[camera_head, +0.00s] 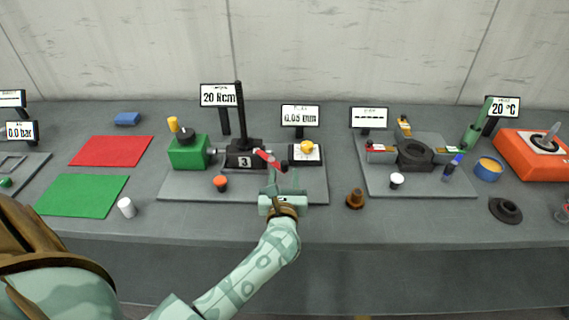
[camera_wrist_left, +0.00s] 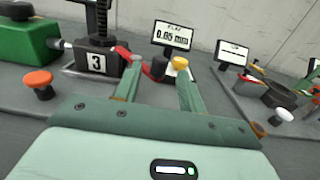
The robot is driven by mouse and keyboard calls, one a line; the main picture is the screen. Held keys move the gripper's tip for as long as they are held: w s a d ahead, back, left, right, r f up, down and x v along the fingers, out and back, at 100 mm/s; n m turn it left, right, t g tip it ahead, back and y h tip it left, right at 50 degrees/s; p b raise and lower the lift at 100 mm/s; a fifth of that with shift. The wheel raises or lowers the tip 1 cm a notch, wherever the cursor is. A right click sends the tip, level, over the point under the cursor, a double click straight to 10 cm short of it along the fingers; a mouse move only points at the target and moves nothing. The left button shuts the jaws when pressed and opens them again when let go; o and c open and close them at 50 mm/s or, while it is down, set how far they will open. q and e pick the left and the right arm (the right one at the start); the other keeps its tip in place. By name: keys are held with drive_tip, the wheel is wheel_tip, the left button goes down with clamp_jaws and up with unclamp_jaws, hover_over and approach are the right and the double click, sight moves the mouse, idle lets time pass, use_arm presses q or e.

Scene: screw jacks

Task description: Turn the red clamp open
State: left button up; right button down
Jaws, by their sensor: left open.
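The red clamp (camera_head: 267,157) is a small red lever on the right side of the black screw jack (camera_head: 245,153) marked 3. In the left wrist view the red clamp (camera_wrist_left: 122,52) shows just beyond the left-hand fingertip, which hides part of it. My left gripper (camera_head: 284,176) is open, close in front of the clamp, with its fingers pointing away from me. In the wrist view its fingers (camera_wrist_left: 158,68) stand apart; I cannot tell whether either touches the clamp. My right gripper is not in view.
A green box (camera_head: 188,153) stands left of the jack, with an orange knob (camera_head: 220,183) in front. A yellow-topped gauge (camera_head: 306,150) is close right of my gripper. Displays reading 20 Ncm (camera_head: 219,95) and 0.05 mm (camera_head: 300,115) stand behind. The bench front between jack plates holds a brown knob (camera_head: 355,199).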

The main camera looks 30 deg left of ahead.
sight(284, 167)
use_arm(q)
drive_tip(key=x, duration=0.5)
drive_tip(key=shift+w, duration=0.15)
clamp_jaws()
